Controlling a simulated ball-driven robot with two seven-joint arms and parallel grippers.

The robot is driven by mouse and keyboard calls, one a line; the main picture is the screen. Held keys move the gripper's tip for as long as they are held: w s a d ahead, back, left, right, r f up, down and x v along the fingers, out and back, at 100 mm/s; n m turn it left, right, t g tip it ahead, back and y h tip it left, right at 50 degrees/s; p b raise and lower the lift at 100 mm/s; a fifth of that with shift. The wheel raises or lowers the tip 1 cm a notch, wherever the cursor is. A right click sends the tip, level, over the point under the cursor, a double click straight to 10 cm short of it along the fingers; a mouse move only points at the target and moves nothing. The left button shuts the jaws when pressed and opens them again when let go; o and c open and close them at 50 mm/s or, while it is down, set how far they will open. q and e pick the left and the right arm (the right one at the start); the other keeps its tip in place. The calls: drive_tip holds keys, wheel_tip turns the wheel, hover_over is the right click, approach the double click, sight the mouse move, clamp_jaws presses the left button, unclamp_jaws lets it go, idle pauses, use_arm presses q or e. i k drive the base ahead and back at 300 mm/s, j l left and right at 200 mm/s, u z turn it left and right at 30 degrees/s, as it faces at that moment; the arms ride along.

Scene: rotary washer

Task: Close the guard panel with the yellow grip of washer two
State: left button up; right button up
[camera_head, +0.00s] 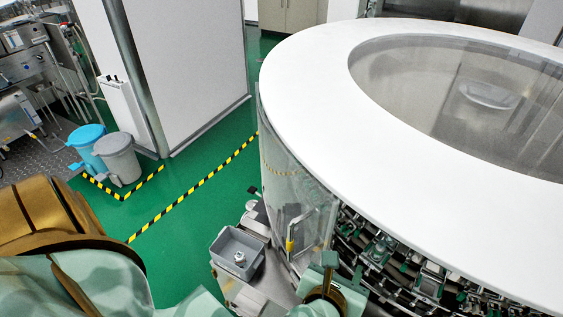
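The washer (300,80) is a large round machine with a white ring top, filling the right side of the view. Clear guard panels curve around its side below the ring. The yellow grip (290,243) is a short upright bar on a clear guard panel (312,222) at the washer's near left side. To the right of this panel the side is uncovered, and the metal holders inside show. My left gripper (345,266) is just right of and below the grip in the picture, apart from it. Its finger opening is too small to make out. My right gripper is out of view.
A grey bin (236,254) with a small metal part inside sits on a steel ledge left of the panel. Blue (86,137) and grey (118,158) waste bins stand by a white wall. The green floor between, with yellow-black tape, is clear.

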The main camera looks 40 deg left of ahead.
sight(266, 179)
drive_tip(key=i+u, duration=0.1)
drive_tip(key=u, duration=1.2)
